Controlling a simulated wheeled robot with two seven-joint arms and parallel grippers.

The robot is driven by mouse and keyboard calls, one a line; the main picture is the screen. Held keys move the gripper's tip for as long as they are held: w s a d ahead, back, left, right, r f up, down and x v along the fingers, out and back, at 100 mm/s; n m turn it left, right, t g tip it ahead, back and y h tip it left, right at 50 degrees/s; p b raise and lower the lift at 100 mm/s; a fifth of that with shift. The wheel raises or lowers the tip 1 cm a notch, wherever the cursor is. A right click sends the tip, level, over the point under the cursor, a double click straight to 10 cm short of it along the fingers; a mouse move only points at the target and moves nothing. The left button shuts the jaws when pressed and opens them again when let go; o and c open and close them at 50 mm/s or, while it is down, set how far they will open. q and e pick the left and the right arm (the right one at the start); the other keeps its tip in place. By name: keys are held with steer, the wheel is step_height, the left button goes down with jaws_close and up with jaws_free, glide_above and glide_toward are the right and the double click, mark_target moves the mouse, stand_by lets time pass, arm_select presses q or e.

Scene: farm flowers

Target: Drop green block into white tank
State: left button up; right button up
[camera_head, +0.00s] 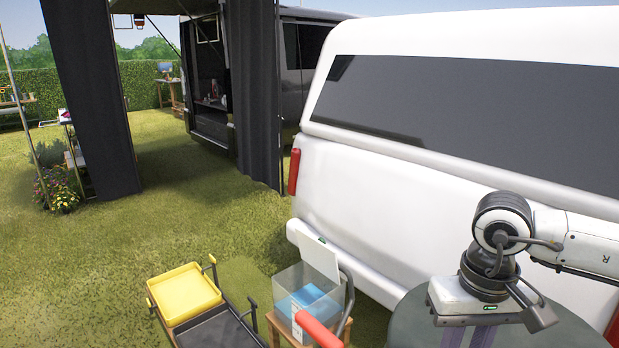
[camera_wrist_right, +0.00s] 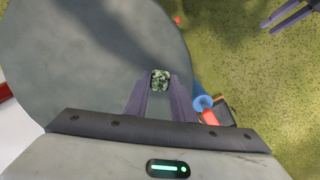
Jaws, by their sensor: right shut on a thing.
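The green block (camera_wrist_right: 160,79), small and mottled, is between the fingertips of my right gripper (camera_wrist_right: 159,86) in the right wrist view. My right gripper also shows in the head view (camera_head: 470,335), its fingers pointing down over the round grey table and cut off at the bottom edge. The block is hidden in the head view. A clear, whitish tank (camera_head: 285,282) with blue inside and a raised white panel stands on a wooden stand, left of my right gripper. Two dark prongs of my left gripper (camera_wrist_right: 288,17) show apart at the top right of the wrist view.
The round grey table (camera_head: 408,322) stands beside a white pickup (camera_head: 360,215). A red handle (camera_head: 318,328) crosses in front of the tank. A yellow tray (camera_head: 183,292) on a black cart stands left of it. A blue round object (camera_wrist_right: 203,103) lies beyond the table. Grass is open at left.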

steer(key=s, duration=0.2)
steer(key=s+a, duration=0.1)
steer(key=s, duration=0.1)
steer(key=s+a+f, duration=0.1)
steer(key=s, duration=0.2)
steer(key=shift+s, duration=0.1)
steer(key=shift+f, duration=0.15)
